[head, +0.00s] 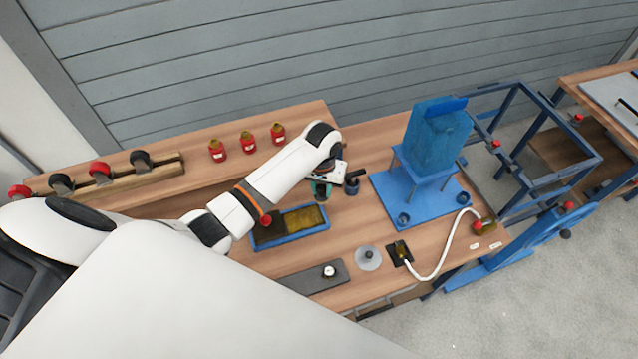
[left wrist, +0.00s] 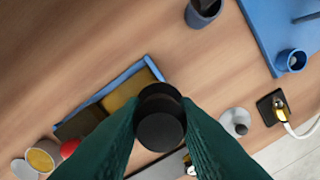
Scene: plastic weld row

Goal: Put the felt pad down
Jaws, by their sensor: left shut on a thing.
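My left gripper (head: 322,188) reaches over the bench from the left, beyond the blue tray. In the left wrist view its two green fingers (left wrist: 160,115) are shut on a black round thing, which I take to be the felt pad (left wrist: 158,132). A second dark round end shows just behind its near face. The held thing appears to be above the bench, near the blue tray (left wrist: 125,78), but its exact height is unclear. In the head view the pad is hard to make out at the gripper. My right gripper is not in view.
The blue tray (head: 322,228) has dark and yellow-brown contents. A dark blue cup (head: 351,189) stands right of the gripper. A blue stand (head: 385,197) carries a big blue block (head: 437,140). A grey disc (head: 368,258), a white cable (head: 440,262) and red bottles (head: 248,143) are around.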

